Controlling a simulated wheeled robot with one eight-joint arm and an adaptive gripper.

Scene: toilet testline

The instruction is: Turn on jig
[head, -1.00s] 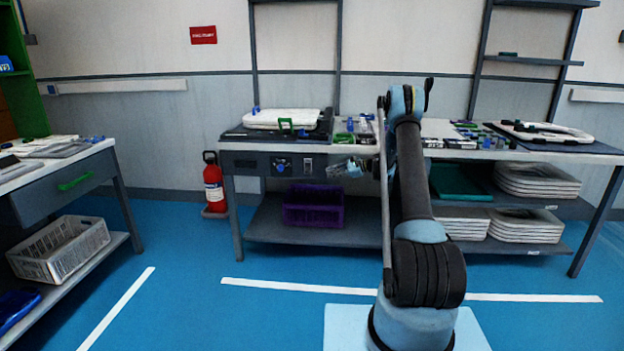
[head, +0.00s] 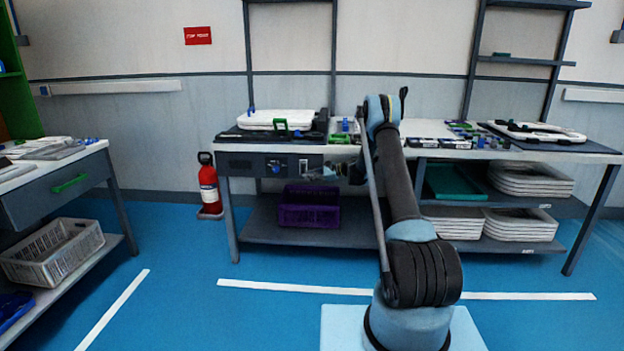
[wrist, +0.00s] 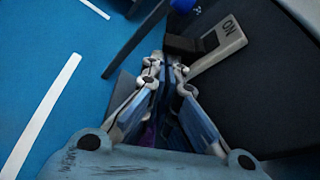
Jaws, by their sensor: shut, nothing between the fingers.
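The jig (head: 232,134) is a dark base on the bench with a white toilet seat (head: 277,117) and a green handle on top. Below it, the dark control panel (head: 240,163) carries a blue knob (head: 273,165) and a light switch plate (head: 304,165). In the wrist view the switch plate (wrist: 228,40) reads "ON" and has a black switch (wrist: 188,45) beside it. Part of the blue knob (wrist: 183,4) shows at the top edge. My gripper (wrist: 167,62) is shut and empty, its tips close to the black switch; contact cannot be told. In the head view my gripper (head: 318,173) is just right of the plate.
A purple crate (head: 310,208) stands on the shelf below my gripper. A red fire extinguisher (head: 208,185) stands left of the bench. A side table (head: 60,185) is at the far left. Blue floor in front is clear.

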